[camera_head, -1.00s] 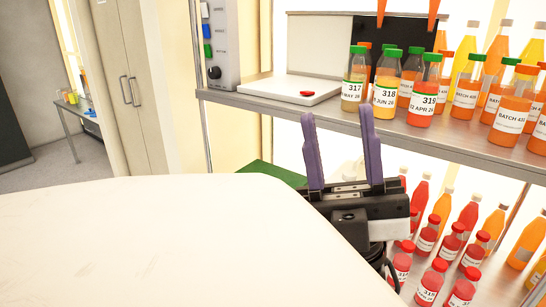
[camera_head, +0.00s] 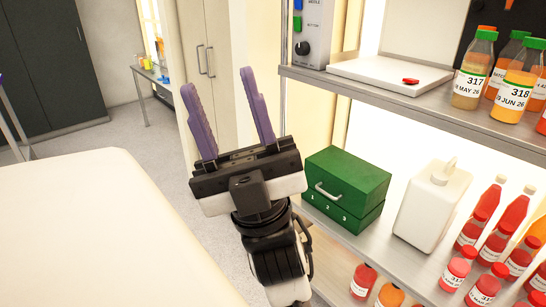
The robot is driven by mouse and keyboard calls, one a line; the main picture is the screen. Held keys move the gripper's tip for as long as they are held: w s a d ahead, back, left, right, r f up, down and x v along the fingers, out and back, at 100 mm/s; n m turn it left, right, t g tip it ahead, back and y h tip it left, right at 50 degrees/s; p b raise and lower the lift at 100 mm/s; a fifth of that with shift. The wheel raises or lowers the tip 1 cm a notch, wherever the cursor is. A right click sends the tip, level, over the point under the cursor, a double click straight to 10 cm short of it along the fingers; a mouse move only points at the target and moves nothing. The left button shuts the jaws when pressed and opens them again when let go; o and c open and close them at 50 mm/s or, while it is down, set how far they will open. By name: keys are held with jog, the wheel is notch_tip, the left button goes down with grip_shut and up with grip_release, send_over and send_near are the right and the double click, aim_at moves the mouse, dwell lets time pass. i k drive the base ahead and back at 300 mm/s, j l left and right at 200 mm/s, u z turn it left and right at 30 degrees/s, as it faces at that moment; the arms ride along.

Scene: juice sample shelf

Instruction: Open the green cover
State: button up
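The green cover (camera_head: 350,172) is the upper part of a green box on the lower shelf, just right of my gripper. It has a metal handle on its front left face and looks closed on the green base (camera_head: 342,214), which bears the numbers 1, 2, 3. My gripper (camera_head: 222,108) points up and away, left of the box and apart from it. Its two purple fingers are spread wide with nothing between them.
A white jug (camera_head: 428,212) stands right of the box, with several red bottles (camera_head: 490,250) beyond it. The upper shelf (camera_head: 400,102) overhangs, holding a white plate (camera_head: 388,74) and juice bottles (camera_head: 474,72). Open floor (camera_head: 150,150) lies left of my gripper.

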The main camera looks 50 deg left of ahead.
aim_at(357, 185)
jog(key=u, duration=1.05)
jog(key=i+l+z, duration=0.2)
jog(key=z, duration=0.25)
jog(key=i+l+z, duration=0.1)
jog(key=z, duration=0.3)
jog(key=i+j, duration=0.05)
jog(key=i, duration=0.05)
